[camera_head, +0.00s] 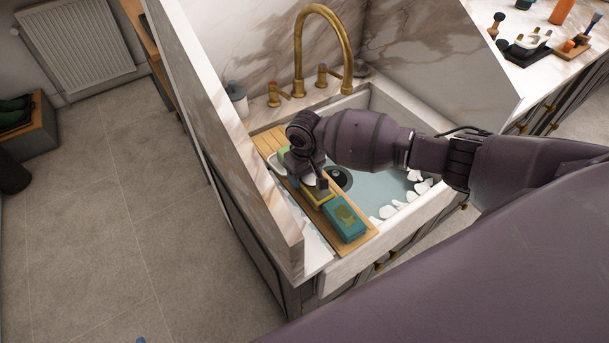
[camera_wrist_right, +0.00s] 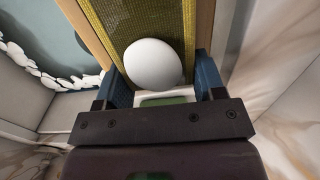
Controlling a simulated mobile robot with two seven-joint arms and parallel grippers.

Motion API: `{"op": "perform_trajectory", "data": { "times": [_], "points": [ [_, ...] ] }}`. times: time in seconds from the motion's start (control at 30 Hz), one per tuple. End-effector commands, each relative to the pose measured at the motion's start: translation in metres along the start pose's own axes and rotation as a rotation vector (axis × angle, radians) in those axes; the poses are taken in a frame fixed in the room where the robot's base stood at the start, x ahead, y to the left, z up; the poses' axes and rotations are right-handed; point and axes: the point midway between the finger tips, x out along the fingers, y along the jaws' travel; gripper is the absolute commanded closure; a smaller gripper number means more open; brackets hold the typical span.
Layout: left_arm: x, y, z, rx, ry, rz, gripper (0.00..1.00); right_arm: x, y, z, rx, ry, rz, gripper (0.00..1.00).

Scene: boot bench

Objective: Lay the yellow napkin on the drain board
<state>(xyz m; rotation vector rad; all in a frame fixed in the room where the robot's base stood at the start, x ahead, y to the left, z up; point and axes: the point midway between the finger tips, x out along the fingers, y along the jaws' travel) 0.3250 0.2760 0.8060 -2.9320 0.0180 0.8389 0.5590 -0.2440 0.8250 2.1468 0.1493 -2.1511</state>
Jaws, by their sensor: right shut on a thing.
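The yellow napkin (camera_head: 320,196) is at the wooden drain board (camera_head: 361,235), which spans the sink's left side. In the wrist view, the woven napkin (camera_wrist_right: 125,22) lines up with the board, bare wood showing along both sides. My right gripper (camera_wrist_right: 160,72) is at its end, a blue finger at each side edge, shut on it. A white egg-shaped thing (camera_wrist_right: 153,62) sits on the napkin between the fingers. In the head view my right gripper (camera_head: 314,186) hides part of the napkin. I cannot tell whether the napkin touches the board. My left gripper is not in view.
A white dish with a green thing (camera_head: 284,153) is behind my gripper. The sink (camera_head: 365,185) holds water and white pieces. A brass tap (camera_head: 298,60) and a marble panel (camera_head: 235,150) stand close by.

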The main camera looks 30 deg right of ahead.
Motion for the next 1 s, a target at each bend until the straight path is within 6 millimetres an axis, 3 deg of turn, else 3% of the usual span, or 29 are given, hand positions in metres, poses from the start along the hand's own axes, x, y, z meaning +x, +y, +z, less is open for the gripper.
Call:
{"op": "perform_trajectory", "data": {
  "times": [0.4,0.43,0.57,0.87,1.0],
  "points": [
    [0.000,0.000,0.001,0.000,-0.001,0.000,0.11,0.005,0.000,0.000,0.000,0.001,0.000,0.60],
    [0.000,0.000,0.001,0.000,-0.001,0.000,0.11,0.005,0.000,-0.001,0.000,0.001,0.000,0.32],
    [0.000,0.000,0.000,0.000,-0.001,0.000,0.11,0.005,0.000,0.000,0.000,0.001,0.000,0.12],
    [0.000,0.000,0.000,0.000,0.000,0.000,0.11,0.003,0.000,-0.001,0.000,0.001,0.000,0.11],
    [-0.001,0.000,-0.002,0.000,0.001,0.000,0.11,-0.007,0.000,-0.001,0.000,0.003,-0.001,0.11]
  ]
}}
